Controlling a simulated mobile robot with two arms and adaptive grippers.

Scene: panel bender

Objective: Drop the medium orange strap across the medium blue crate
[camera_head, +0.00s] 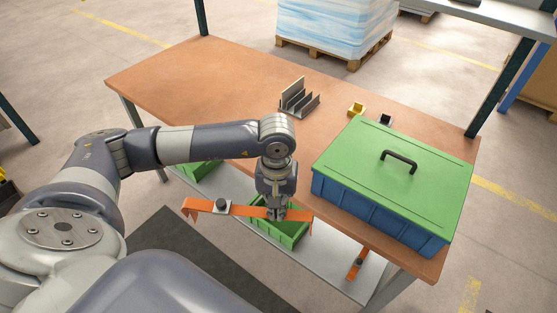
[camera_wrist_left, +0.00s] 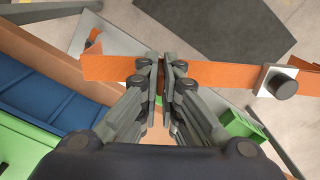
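The orange strap (camera_head: 240,209), with a square plate and dark knob on it, is held level by my left gripper (camera_head: 277,214) in front of the table edge. In the left wrist view the fingers (camera_wrist_left: 161,75) are shut on the strap (camera_wrist_left: 215,77), and its knob end reaches to the right. The blue crate (camera_head: 366,211) stands on the table's right side with a green lid and black handle on top. The strap is apart from the crate, to its left and lower. My right gripper is not in view.
The wooden table (camera_head: 190,82) has free room at its left. A grey slotted holder (camera_head: 298,102), a yellow block (camera_head: 356,108) and a black block (camera_head: 386,118) stand behind the crate. Green bins (camera_head: 291,234) and another orange strap (camera_head: 356,264) are on the lower shelf.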

